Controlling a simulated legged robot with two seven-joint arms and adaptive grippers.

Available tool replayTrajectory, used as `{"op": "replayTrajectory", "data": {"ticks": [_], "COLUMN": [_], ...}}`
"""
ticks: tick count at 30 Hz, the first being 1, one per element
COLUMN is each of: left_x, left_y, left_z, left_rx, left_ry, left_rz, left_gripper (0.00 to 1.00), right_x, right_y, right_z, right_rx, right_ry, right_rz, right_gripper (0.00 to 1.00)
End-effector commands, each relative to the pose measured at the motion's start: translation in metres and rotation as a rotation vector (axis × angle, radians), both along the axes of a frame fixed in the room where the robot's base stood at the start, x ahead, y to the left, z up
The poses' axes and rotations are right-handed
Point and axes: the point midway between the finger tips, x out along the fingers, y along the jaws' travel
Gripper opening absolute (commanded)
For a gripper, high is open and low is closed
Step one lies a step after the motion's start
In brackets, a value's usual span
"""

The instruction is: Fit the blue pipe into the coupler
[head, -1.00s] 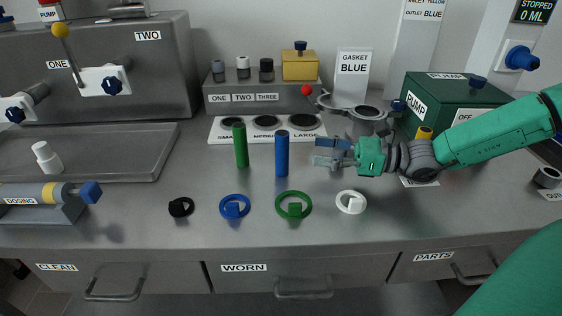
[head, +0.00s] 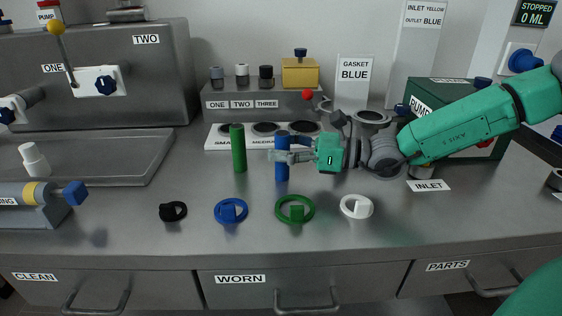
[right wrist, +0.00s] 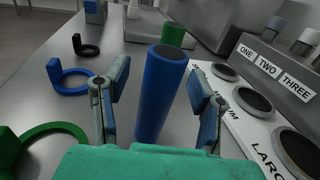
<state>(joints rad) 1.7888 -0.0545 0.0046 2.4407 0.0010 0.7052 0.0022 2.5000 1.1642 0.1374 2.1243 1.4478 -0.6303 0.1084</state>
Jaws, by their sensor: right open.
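The blue pipe (head: 282,174) stands upright on the steel bench, right of the green pipe (head: 238,148). My right gripper (head: 284,150) is open, with its fingers at the upper part of the blue pipe. In the right wrist view the blue pipe (right wrist: 162,92) rises between the two spread fingers (right wrist: 160,104), with a gap visible on each side. A fitting by the INLET label (head: 428,185) is mostly hidden behind my right arm; I cannot tell whether it is the coupler. My left gripper is not in view.
Black (head: 173,211), blue (head: 231,210), green (head: 295,208) and white (head: 357,206) rings lie along the front. Behind the pipes is a white board (head: 216,139) with round dark spots. The green pump box (head: 484,150) stands at right. Bench between rings and front edge is clear.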

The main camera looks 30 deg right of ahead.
Motion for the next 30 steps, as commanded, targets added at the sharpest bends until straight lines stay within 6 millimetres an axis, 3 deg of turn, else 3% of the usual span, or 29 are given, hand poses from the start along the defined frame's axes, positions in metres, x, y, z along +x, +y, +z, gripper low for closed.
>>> {"op": "replayTrajectory", "data": {"ticks": [3, 4, 8, 20, 30], "left_x": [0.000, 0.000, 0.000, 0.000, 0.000], "left_y": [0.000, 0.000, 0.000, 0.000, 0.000], "left_z": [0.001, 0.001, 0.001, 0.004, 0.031], "left_rx": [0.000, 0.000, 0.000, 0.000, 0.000], "left_ry": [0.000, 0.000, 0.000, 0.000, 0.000], "left_rz": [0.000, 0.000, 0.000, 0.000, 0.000], "left_gripper": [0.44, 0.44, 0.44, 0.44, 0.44], "right_x": [0.000, 0.000, 0.000, 0.000, 0.000], "right_y": [-0.001, -0.002, -0.001, 0.000, 0.000], "right_z": [0.001, 0.000, 0.000, 0.008, 0.075], "right_rx": [0.001, 0.001, 0.001, -0.001, 0.000], "right_ry": [-0.001, -0.001, -0.001, -0.001, -0.006], "right_rz": [-0.001, -0.001, -0.001, 0.000, 0.000], "right_gripper": [0.51, 0.44, 0.00, 0.00, 0.00]}}
